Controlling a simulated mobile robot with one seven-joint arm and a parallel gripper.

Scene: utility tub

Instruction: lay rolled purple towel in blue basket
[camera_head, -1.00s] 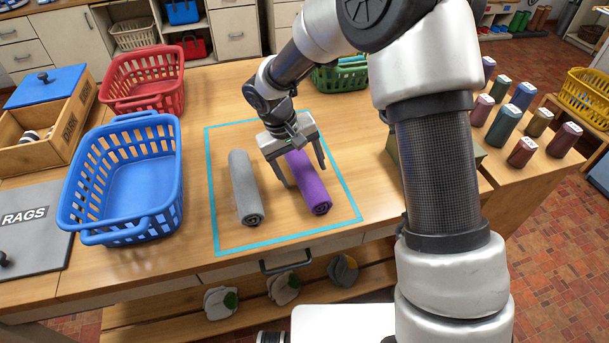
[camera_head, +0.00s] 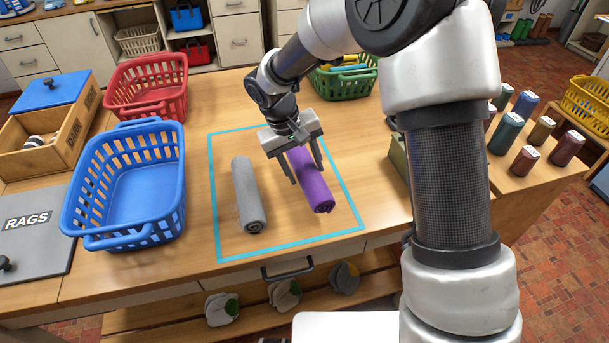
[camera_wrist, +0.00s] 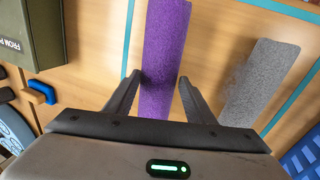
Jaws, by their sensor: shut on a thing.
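The rolled purple towel (camera_head: 313,188) is on the right side of the blue-taped rectangle on the table. My gripper (camera_head: 306,172) is shut on it, one finger on each side, near its far end. In the wrist view the towel (camera_wrist: 166,50) runs between the two fingertips (camera_wrist: 160,85). I cannot tell whether it is clear of the table. The blue basket (camera_head: 140,195) stands at the left, outside the tape, and looks empty.
A rolled grey towel (camera_head: 248,195) lies between the purple towel and the blue basket. A red basket (camera_head: 147,90) stands behind the blue one. A green basket (camera_head: 345,82) is at the back. A grey RAGS board (camera_head: 35,240) and a wooden box (camera_head: 50,150) are at far left.

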